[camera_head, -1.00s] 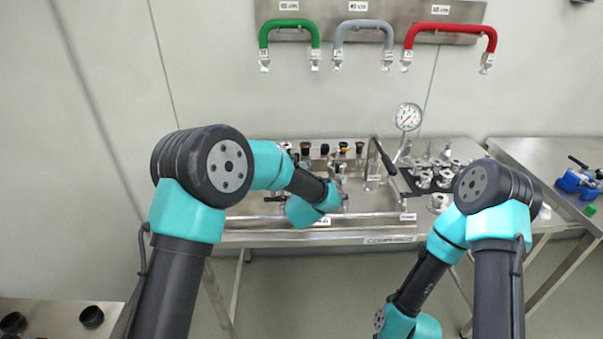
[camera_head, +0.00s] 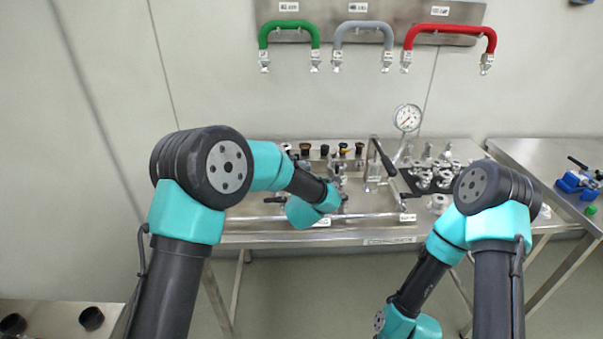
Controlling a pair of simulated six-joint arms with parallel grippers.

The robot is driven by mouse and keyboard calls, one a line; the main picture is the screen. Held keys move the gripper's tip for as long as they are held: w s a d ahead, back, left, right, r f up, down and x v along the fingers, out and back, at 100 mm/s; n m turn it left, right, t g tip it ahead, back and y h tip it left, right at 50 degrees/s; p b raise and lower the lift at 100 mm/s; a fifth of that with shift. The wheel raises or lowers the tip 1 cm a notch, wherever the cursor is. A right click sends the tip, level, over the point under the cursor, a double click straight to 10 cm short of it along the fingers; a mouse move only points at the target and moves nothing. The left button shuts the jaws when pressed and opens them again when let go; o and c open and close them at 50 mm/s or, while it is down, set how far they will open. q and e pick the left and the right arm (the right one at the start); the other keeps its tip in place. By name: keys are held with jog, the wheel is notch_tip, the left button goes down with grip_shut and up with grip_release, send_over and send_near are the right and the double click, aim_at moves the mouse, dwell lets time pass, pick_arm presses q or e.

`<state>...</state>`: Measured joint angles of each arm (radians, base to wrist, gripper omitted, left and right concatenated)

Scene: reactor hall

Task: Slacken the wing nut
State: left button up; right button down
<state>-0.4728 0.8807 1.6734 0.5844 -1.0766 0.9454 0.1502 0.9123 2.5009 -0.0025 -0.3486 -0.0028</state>
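I cannot pick out the wing nut; the small metal fittings on the steel bench tray (camera_head: 365,200) are too small to tell apart. My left arm reaches over the left part of this tray, its teal wrist above the front half. I cannot make out the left gripper's fingers, which the wrist seems to hide. Small metal fittings (camera_head: 339,170) show just behind the wrist. My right arm hangs down in front of the bench, and its gripper lies below the picture's lower edge.
A black-handled lever (camera_head: 383,157) stands right of my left wrist, with a round gauge (camera_head: 407,118) behind. Several dark-topped knobs (camera_head: 325,150) line the tray's back. A black rack (camera_head: 425,181) of metal fittings is at right. Green (camera_head: 290,25), grey (camera_head: 363,25) and red (camera_head: 450,28) handles hang on the wall.

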pick_arm(q)
jog(key=s, duration=1.7)
jog(key=shift+s+d, duration=0.2)
jog(key=shift+d, duration=0.1)
